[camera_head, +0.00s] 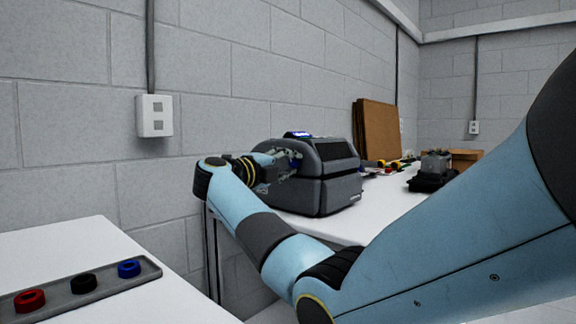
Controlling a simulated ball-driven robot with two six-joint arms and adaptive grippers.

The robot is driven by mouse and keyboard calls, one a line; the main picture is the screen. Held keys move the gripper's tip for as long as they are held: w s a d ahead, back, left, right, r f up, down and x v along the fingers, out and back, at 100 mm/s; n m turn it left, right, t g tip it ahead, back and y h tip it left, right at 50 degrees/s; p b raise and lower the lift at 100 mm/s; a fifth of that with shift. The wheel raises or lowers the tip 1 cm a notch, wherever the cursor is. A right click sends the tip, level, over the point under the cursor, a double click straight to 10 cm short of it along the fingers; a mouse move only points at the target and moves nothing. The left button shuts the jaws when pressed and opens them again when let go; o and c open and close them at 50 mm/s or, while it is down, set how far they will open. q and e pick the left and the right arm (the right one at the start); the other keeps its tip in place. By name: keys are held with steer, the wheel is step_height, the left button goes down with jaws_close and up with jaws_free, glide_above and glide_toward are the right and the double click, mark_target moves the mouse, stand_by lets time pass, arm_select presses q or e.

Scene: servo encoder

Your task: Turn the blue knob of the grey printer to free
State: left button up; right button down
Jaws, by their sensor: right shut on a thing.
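The grey printer (335,186) stands on a white table against the block wall, with a small lit blue display on top. My right arm reaches across the view from the right. My right gripper (289,161) is at the printer's left side, shut on the blue knob (297,162), of which only a small part shows. The fingers and wrist hide most of the knob, so its setting cannot be read. My left gripper is not in view.
A white table (190,306) at the lower left bears a grey tray (60,301) with red, black and blue rings. Brown boards (375,130) lean behind the printer. A dark device (433,172) and small items lie farther right.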

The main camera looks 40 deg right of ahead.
steer(key=c, duration=1.1)
jaws_free()
steer(key=shift+r, duration=0.1)
step_height(320, 180, up, 10)
steer(key=shift+f, duration=0.1)
steer(key=shift+s+a+p, duration=0.3)
steer(key=shift+a+p, duration=0.2)
steer(key=shift+a, duration=1.55)
steer(key=shift+s+a+p, duration=0.25)
steer(key=shift+a+p, duration=0.3)
steer(key=shift+a, duration=1.55)
steer(key=shift+s+a+p, duration=0.3)
steer(key=shift+a+p, duration=0.2)
steer(key=shift+a, duration=1.55)
